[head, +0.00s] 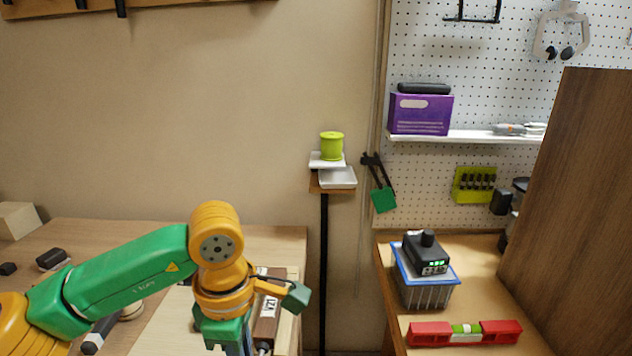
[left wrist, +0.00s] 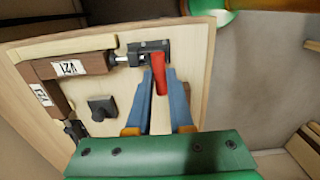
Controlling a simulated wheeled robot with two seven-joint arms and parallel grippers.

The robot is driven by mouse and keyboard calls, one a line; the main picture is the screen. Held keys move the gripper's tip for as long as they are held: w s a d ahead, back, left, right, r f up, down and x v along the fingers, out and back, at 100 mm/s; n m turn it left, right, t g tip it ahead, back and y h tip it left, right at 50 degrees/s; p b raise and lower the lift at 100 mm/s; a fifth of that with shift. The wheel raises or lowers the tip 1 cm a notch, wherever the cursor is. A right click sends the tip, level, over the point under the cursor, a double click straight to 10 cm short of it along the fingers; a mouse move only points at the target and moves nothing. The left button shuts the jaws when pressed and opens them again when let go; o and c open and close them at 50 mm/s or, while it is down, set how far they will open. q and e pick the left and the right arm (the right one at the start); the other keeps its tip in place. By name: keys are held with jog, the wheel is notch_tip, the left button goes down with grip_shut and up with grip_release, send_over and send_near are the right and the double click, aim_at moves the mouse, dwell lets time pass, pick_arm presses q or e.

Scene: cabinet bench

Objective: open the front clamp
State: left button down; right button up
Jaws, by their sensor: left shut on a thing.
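In the left wrist view, a brown clamp (left wrist: 82,66) with a white label lies on a pale wooden board (left wrist: 195,75). A metal screw runs from it to a dark end piece, with a red handle (left wrist: 159,72) beside it. My left gripper (left wrist: 161,84) has its blue fingers around the red handle and is shut on it. In the head view, the clamp's brown labelled part (head: 268,318) shows just right of my left gripper, whose fingertips are out of frame below. My right gripper is not in view.
A dark knob-like piece (left wrist: 102,107) sits on the board below the clamp. In the head view, a right-hand bench holds a basket (head: 427,293) with a black device and a red level (head: 465,333). A brown panel (head: 575,200) stands at far right. A gap separates the benches.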

pick_arm(q)
jog(key=shift+w+r+p, duration=0.2)
jog(key=shift+p, duration=0.1)
jog(key=shift+w, duration=0.5)
jog(key=c, duration=0.8)
grip_release()
jog(key=shift+w+f, duration=0.1)
jog(key=shift+w, duration=0.1)
jog(key=shift+c, duration=0.2)
jog(key=shift+w, duration=0.15)
